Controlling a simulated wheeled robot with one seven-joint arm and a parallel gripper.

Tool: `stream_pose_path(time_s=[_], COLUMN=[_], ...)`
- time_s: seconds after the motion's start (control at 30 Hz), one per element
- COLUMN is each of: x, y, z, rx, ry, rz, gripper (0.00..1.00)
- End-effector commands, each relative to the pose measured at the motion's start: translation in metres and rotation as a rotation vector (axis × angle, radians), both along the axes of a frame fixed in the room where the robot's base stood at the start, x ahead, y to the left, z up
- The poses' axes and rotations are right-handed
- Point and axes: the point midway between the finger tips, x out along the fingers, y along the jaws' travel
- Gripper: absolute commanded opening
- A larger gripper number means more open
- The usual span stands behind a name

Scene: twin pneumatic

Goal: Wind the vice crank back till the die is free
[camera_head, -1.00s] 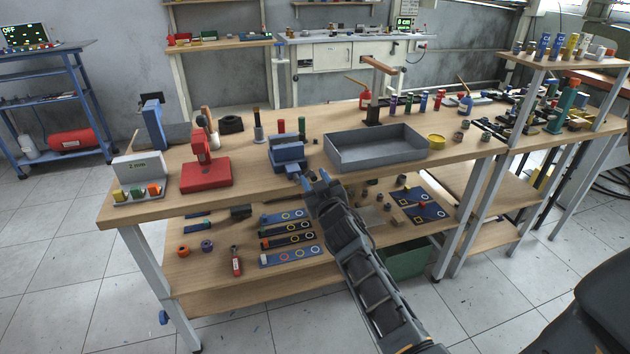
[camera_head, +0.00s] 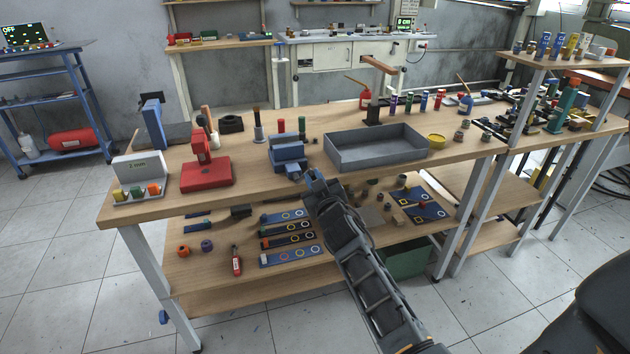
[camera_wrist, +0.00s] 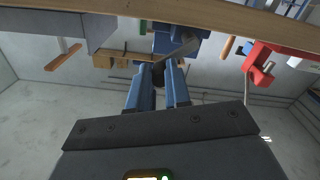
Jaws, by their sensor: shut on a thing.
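The blue vice (camera_head: 288,153) stands at the front edge of the wooden workbench. It also shows upside down at the top of the wrist view (camera_wrist: 168,42). Its metal crank arm (camera_wrist: 184,48) slants down to a dark crank handle (camera_wrist: 158,72). My gripper (camera_wrist: 157,84) is shut on the crank handle, with a blue finger on each side of it. In the head view my gripper (camera_head: 312,177) is just in front of the vice, beyond the bench edge. I cannot make out the die in the vice jaws.
A grey tray (camera_head: 375,160) stands right of the vice, and a red press (camera_head: 207,172) stands to its left. Red and green cylinders are behind the vice. The lower shelf (camera_head: 200,285) holds blue strips and small parts under my arm. The bench front is open.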

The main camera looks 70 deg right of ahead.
Motion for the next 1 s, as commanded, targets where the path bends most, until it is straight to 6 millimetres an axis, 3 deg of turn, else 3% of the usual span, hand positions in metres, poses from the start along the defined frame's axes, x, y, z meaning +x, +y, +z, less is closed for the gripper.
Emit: stream_pose_path(time_s=[1.0], x=[0.028], y=[0.024], z=[0.015], rx=[-0.588], ry=[0.687], rz=[0.004], gripper=[0.00])
